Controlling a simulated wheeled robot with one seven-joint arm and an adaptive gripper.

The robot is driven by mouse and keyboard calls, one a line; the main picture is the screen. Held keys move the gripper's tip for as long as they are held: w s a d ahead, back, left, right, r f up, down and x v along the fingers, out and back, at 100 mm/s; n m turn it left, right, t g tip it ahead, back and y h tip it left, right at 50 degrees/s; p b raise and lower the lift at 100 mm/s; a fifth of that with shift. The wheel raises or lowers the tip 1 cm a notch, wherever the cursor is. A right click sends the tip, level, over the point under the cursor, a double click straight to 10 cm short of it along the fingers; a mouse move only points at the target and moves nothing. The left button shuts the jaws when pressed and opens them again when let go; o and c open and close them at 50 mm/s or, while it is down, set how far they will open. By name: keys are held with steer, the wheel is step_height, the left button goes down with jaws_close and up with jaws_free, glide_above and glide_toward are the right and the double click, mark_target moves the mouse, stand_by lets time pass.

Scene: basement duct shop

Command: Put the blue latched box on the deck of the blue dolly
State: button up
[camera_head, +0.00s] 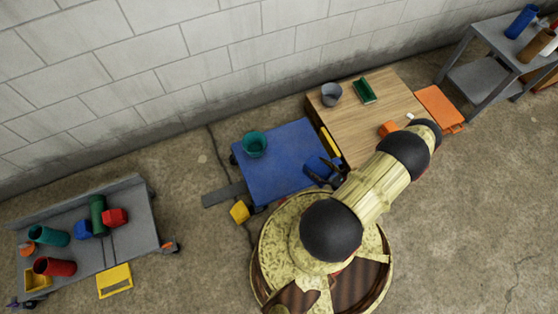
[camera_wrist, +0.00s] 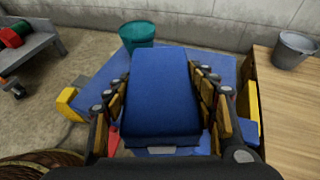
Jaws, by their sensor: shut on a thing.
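The blue latched box (camera_wrist: 160,95) is between the fingers of my gripper (camera_wrist: 163,100), which is shut on it, in the wrist view. In the head view the box (camera_head: 316,168) shows partly beside my gripper (camera_head: 327,172), at the right edge of the blue dolly. The blue dolly (camera_head: 275,165) has a flat blue deck; it also shows behind the box in the wrist view (camera_wrist: 95,85). Whether the box touches the deck I cannot tell. A teal bucket (camera_head: 254,144) stands on the deck's far left part.
A wooden table (camera_head: 370,115) with a grey bucket (camera_head: 331,94) and a green tray (camera_head: 364,90) adjoins the dolly on the right. A yellow block (camera_head: 239,212) lies by the dolly's front left. A grey cart (camera_head: 140,225) stands left. The deck's middle is clear.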

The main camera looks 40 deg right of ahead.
steer(key=shift+w+f, duration=0.1)
steer(key=shift+f, duration=0.05)
steer(key=shift+w+d+f+b, duration=0.5)
steer(key=shift+w+f+b, duration=0.8)
steer(key=shift+w+f, duration=0.9)
steer(key=shift+w+d+f+b, duration=0.45)
steer(key=shift+w+f+b, duration=0.8)
steer(key=shift+w+f, duration=0.9)
steer(key=shift+w+d+f+b, duration=0.5)
steer(key=shift+w+f+b, duration=0.8)
steer(key=shift+w+f, duration=0.9)
steer(key=shift+w, duration=0.1)
steer(key=o, duration=1.5)
